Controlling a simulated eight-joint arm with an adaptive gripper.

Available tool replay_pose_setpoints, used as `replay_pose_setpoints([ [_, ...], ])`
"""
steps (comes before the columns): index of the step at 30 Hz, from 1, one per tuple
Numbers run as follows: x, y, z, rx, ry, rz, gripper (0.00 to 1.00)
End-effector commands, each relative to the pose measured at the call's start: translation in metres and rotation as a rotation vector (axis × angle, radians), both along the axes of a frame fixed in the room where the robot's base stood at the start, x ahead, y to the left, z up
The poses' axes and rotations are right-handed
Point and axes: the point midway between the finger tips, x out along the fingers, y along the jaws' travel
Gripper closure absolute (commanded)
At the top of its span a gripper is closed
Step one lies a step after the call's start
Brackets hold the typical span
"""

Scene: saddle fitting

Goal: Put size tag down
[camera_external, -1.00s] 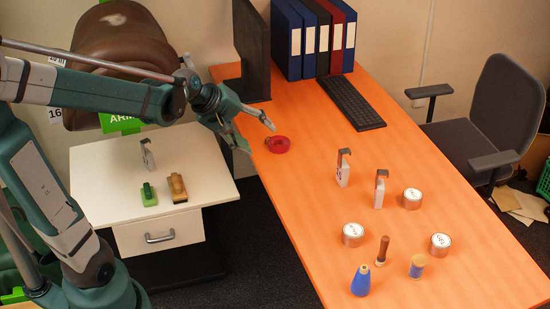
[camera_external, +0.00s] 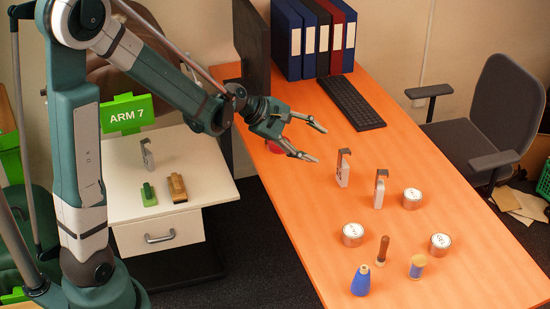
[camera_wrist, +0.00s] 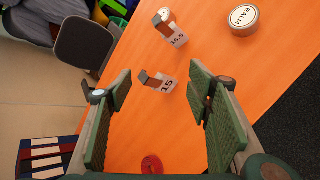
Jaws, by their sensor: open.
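A size tag (camera_external: 342,170), a pale block with a dark hook on top, stands on the orange desk. In the wrist view this tag (camera_wrist: 167,86) reads 15 and shows between my fingers, beyond them. A second tag (camera_external: 379,191) stands to its right; in the wrist view it (camera_wrist: 178,38) seems to read 16.5. A third tag (camera_external: 147,154) stands on the white cabinet. My gripper (camera_external: 318,144) is open and empty above the desk, just left of the 15 tag. In the wrist view its fingers (camera_wrist: 160,85) are spread wide.
A red round thing (camera_external: 273,148) is partly hidden behind my gripper. Several tins, one marked BALM (camera_wrist: 243,18), a blue bottle (camera_external: 361,281) and a brown-handled tool (camera_external: 382,250) stand nearer the front. A keyboard (camera_external: 352,102) and binders (camera_external: 315,42) are behind. A green and a brown brush-like block (camera_external: 176,187) lie on the cabinet.

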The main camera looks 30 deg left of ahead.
Motion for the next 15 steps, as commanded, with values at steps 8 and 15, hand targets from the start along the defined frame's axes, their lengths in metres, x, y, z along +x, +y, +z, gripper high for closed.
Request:
replay_pose_setpoints([
  [8,0.024,-0.037,-0.027,-0.152,0.115,0.065,0.49],
  [15,0.040,-0.067,-0.053,-0.282,0.224,0.118,0.49],
])
